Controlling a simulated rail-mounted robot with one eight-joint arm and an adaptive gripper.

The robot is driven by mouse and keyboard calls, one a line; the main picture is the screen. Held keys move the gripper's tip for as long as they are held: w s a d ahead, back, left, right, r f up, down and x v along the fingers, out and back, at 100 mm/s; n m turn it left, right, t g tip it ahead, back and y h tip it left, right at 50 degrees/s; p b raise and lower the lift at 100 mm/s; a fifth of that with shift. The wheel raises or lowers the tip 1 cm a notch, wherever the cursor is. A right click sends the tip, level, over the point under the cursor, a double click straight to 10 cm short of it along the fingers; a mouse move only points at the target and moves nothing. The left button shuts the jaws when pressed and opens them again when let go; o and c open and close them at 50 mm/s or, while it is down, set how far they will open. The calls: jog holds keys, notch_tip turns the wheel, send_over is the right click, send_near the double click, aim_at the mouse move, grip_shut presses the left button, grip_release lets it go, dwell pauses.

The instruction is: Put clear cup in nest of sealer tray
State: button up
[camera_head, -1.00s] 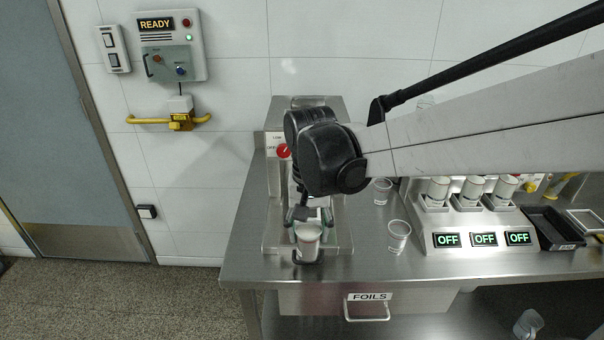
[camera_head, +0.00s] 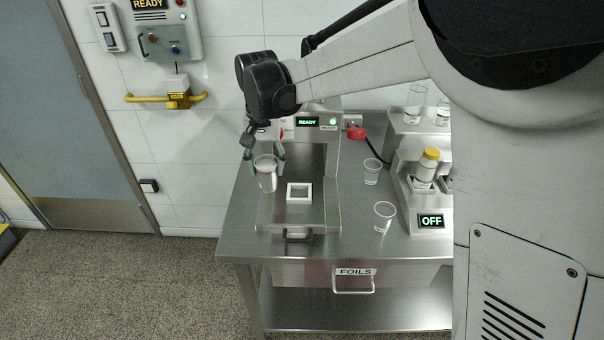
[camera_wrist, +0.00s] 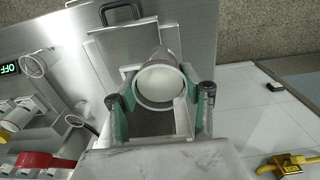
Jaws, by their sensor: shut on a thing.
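My gripper (camera_head: 264,154) is shut on a clear cup (camera_head: 266,178) with pale contents. It holds the cup upright above the left side of the sealer. In the wrist view, the cup (camera_wrist: 160,84) sits between the green finger pads of my gripper (camera_wrist: 160,96). The sealer tray (camera_head: 286,230) has a dark front handle. Its nest (camera_head: 299,200) is a white square frame, empty, to the right of and lower than the cup in the head view. In the wrist view, the cup hides much of the area below it.
Two empty clear cups (camera_head: 371,172) (camera_head: 384,218) stand on the steel table right of the sealer. The sealer housing (camera_head: 332,160) rises behind the tray, with a READY display. A dispenser station marked OFF (camera_head: 431,221) stands farther right. The foils drawer (camera_head: 352,273) is below.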

jog(key=shift+w, duration=0.35)
jog(key=shift+w+d+f+p, duration=0.3)
jog(key=shift+w+d+f, duration=1.05)
jog(key=shift+f, duration=0.45)
jog(key=shift+w+d+f+p, duration=0.3)
jog(key=shift+w+d+f, duration=1)
jog(key=shift+f, duration=0.55)
jog(key=shift+w+d+f+p, duration=0.3)
jog(key=shift+w+d+f, duration=1)
jog(key=shift+f, duration=0.5)
jog(key=shift+f, duration=0.15)
jog(key=o, duration=1.4)
jog(key=shift+c, duration=0.2)
